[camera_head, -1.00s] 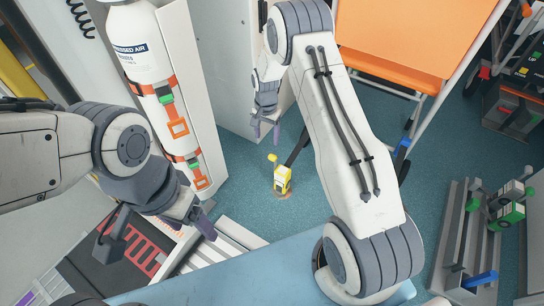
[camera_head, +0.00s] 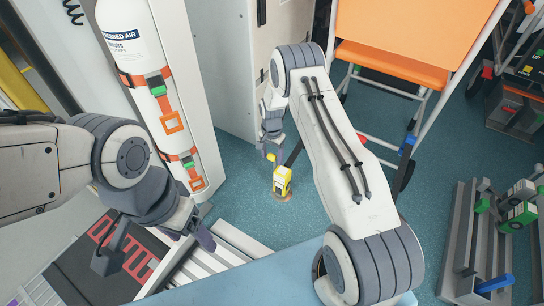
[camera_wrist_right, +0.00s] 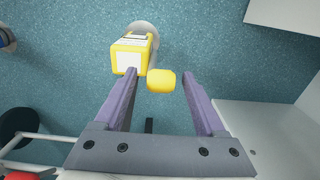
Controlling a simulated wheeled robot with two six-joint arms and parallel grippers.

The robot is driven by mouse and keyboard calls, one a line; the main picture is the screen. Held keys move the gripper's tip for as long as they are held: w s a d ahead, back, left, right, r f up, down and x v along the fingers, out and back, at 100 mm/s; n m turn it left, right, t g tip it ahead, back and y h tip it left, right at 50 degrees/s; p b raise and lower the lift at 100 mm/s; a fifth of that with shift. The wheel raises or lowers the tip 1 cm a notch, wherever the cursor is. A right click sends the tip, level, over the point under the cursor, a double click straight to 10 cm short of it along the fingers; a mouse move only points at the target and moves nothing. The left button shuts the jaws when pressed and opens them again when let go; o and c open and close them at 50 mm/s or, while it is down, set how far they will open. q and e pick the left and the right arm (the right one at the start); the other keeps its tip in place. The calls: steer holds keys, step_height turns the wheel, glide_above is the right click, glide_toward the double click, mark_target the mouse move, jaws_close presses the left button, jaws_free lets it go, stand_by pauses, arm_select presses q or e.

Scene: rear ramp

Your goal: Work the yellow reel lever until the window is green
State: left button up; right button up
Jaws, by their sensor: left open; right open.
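The yellow reel (camera_head: 283,181) stands on the teal floor in the middle of the head view. It also shows in the right wrist view (camera_wrist_right: 130,58), with a white panel on one face. I cannot make out the window or its colour. The yellow lever knob (camera_wrist_right: 161,81) lies between the fingertips of my right gripper (camera_wrist_right: 159,75), which is open around it, with gaps on both sides. In the head view my right gripper (camera_head: 272,153) is just above the reel. My left gripper (camera_head: 196,233) is open and empty at the lower left, far from the reel.
An air cylinder (camera_head: 141,62) with orange straps stands at the left. A white cabinet (camera_head: 226,60) is behind the reel. An orange chair (camera_head: 395,62) is at the back right. A grey rack (camera_head: 480,240) stands at the right. Floor around the reel is clear.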

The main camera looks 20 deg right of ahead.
jaws_close()
stand_by(1.4)
